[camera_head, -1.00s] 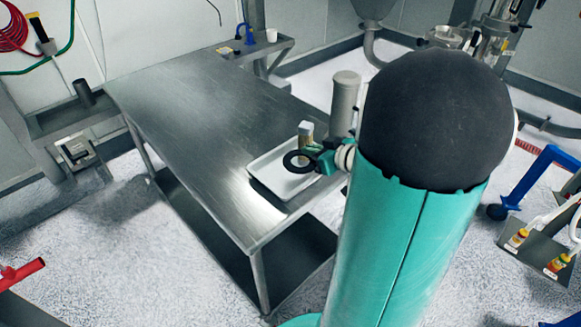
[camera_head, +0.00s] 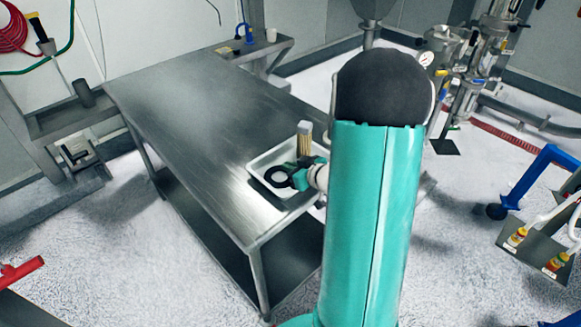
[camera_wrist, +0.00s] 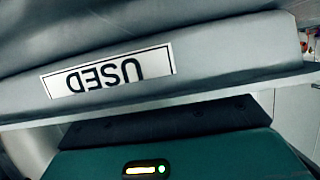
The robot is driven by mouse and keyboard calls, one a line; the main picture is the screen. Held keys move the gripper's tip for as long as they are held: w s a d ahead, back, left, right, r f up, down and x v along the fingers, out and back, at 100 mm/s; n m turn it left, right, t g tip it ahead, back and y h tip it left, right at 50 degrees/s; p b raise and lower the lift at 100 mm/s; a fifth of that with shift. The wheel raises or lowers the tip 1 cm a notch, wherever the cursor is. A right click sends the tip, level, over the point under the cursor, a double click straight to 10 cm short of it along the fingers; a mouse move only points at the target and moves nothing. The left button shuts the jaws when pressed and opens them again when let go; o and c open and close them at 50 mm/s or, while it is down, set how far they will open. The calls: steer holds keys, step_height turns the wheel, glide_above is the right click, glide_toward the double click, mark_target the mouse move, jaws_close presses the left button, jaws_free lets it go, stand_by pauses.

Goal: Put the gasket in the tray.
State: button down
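The gasket (camera_head: 279,177) is a flat black ring. In the head view it overlaps the inside of the white tray (camera_head: 257,163), which stands at the near right corner of the metal table. My teal gripper (camera_head: 294,176) reaches in from the right and is shut on the gasket's right edge. I cannot tell whether the gasket touches the tray floor. The wrist view shows neither the gasket nor the fingertips. It shows an upside-down "USED" label (camera_wrist: 108,73) on a pale grey wall, possibly the tray's.
A block-like item with a tan lower part (camera_head: 304,138) stands upright at the tray's back right. The metal table (camera_head: 185,110) is clear to the left and back. A blue-handled item (camera_head: 243,33) and a white cup (camera_head: 271,35) stand on the far shelf.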

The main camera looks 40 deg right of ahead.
steer(key=shift+f, duration=0.1)
steer(key=c, duration=1.6)
jaws_free()
steer(key=shift+c, duration=0.2)
steer(key=v, duration=1.2)
steer(key=w+a+r+m+g+h, duration=0.1)
steer(key=w+a+r+h, duration=0.15)
steer(key=r, duration=0.25)
steer(key=w+a+r+m+g+h, duration=0.1)
steer(key=w+r+h, duration=0.1)
steer(key=r+h, duration=0.3)
steer(key=s+a+r+g+y, duration=0.2)
steer(key=s+a, duration=0.5)
steer(key=a, duration=0.4)
steer(key=s+a+r+g+y, duration=0.2)
steer(key=s+a, duration=0.5)
steer(key=a, duration=0.4)
steer(key=shift+r+g+y, duration=0.15)
steer(key=shift+g+y, duration=0.65)
steer(key=shift+y, duration=0.05)
